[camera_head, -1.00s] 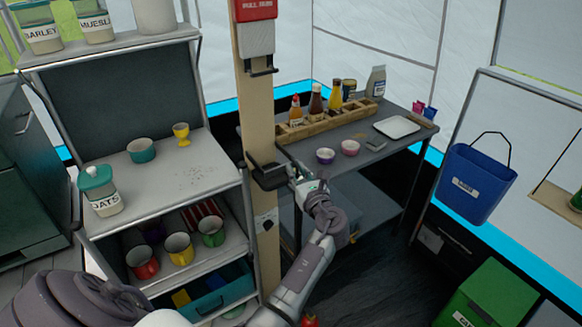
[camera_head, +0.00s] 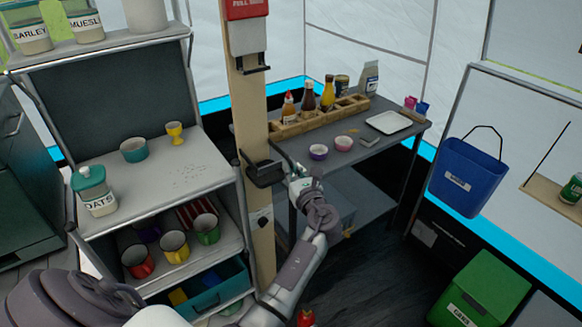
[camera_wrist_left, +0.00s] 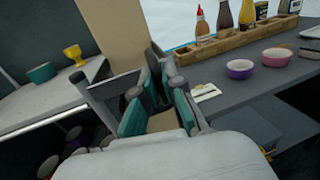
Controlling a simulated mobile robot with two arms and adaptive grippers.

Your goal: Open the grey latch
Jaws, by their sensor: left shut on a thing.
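The grey latch (camera_head: 264,173) is a dark grey bracket on the wooden post, at about the height of the table top. It also shows in the left wrist view (camera_wrist_left: 108,90), beside the fingers. My left gripper (camera_head: 296,184) is at the right end of the latch, its arm rising from below. In the left wrist view the teal-padded fingers (camera_wrist_left: 156,100) are shut on the grey latch; the exact contact is partly hidden by the fingers. My right gripper is not in view.
A grey table (camera_head: 375,150) with bowls and bottles stands behind the gripper, to the right. A shelf unit (camera_head: 165,185) with cups and jars is left of the post. A white box with a dark bracket (camera_head: 250,65) hangs higher on the post. A blue bucket (camera_head: 466,178) hangs at right.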

